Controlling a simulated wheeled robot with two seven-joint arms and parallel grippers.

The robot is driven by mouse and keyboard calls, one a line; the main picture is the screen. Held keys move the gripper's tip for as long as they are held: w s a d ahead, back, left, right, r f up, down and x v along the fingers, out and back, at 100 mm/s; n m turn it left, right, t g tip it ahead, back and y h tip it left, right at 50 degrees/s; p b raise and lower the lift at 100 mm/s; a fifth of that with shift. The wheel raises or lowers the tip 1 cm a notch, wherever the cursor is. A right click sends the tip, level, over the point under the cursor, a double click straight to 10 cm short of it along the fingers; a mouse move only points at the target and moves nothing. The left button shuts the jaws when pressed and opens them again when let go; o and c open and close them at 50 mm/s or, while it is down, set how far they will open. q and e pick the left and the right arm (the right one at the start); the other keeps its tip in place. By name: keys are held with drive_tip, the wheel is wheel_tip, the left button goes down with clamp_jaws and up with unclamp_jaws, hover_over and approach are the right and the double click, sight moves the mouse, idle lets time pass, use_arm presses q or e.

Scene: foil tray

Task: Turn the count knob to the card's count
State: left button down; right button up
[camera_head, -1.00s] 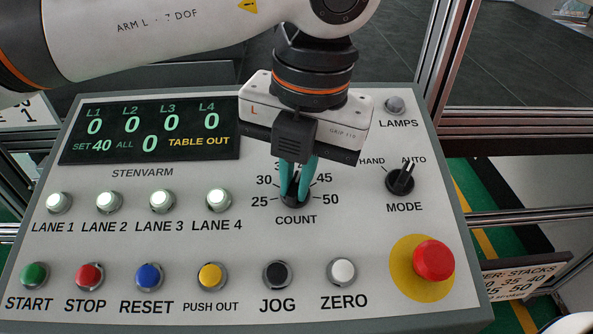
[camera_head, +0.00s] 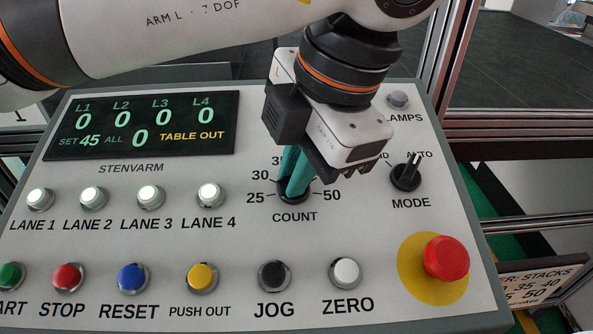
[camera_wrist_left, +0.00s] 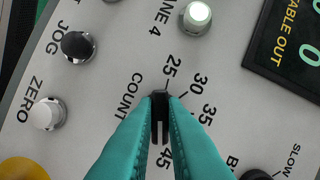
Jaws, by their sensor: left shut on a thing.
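The black count knob (camera_head: 292,195) sits on the grey panel above the word COUNT, inside a printed scale from 25 to 50. My left gripper (camera_head: 293,183) reaches down from above, its teal fingers shut on the knob. In the left wrist view the knob (camera_wrist_left: 160,103) shows between the two fingertips (camera_wrist_left: 160,116). The gripper body hides the upper right of the scale in the head view. The display (camera_head: 222,128) reads SET 45, with zeros for L1 to L4 and ALL. A sign (camera_head: 540,281) at lower right, partly cut off, lists stack numbers. My right gripper is out of view.
The mode knob (camera_head: 406,177) stands right of my gripper, pointing near AUTO. The red emergency button (camera_head: 446,257) is at lower right. The jog (camera_head: 274,274) and zero (camera_head: 345,272) buttons lie below the count knob. Four lit lane buttons (camera_head: 150,196) are at left.

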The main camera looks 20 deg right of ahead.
use_arm(q)
drive_tip(key=m+t, duration=0.1)
drive_tip(key=m, duration=0.2)
drive_tip(key=shift+b, duration=0.35)
drive_tip(key=shift+m+t, duration=0.4)
drive_tip(key=shift+m, duration=1.4)
drive_tip(key=shift+r, duration=0.1)
drive_tip(key=c, duration=1.5)
unclamp_jaws()
drive_tip(key=shift+s+b, duration=0.1)
drive_tip(key=shift+b, duration=0.2)
drive_tip(key=v, duration=1.2)
drive_tip(key=shift+a, duration=0.2)
